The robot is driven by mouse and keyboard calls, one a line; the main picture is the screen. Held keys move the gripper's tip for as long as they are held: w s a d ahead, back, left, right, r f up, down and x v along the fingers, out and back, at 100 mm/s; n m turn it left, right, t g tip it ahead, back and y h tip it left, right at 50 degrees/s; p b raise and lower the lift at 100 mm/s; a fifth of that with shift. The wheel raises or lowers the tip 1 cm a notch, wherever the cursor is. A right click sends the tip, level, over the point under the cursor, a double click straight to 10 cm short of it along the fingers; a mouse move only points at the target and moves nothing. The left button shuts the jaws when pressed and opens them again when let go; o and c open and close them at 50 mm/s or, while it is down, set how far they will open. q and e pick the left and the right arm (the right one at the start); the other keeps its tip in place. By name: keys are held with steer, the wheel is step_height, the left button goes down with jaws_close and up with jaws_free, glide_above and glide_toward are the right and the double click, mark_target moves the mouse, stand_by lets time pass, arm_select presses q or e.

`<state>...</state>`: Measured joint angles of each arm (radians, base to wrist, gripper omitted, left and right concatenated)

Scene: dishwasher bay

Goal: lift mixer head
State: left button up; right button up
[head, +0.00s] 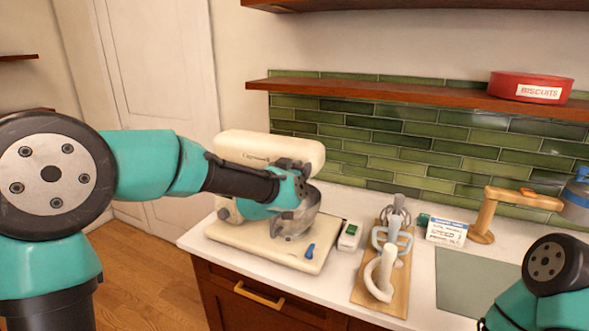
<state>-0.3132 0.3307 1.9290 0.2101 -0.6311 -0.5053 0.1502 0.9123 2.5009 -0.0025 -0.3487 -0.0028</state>
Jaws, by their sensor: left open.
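The cream stand mixer stands at the left end of the white counter. Its mixer head (240,143) is level, over a metal bowl (300,222). The mixer base (240,237) has a small blue lever (309,251) at its front. My left gripper (303,176) is open at the right, front end of the head, in front of it and above the bowl. It hides part of the head and bowl. I cannot tell whether its fingers touch the head. Only a part of my right arm shows at the lower right; its gripper is out of view.
A wooden board (398,292) right of the mixer carries a whisk and other mixer attachments. A small white-and-green box (350,236), a printed card (447,232) and a wooden stand (488,212) are also on the counter. A shelf (400,94) with a red biscuit tin (531,86) runs above.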

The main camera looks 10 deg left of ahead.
arm_select(q)
steer(key=shift+c, duration=0.3)
jaws_close()
stand_by(0.4)
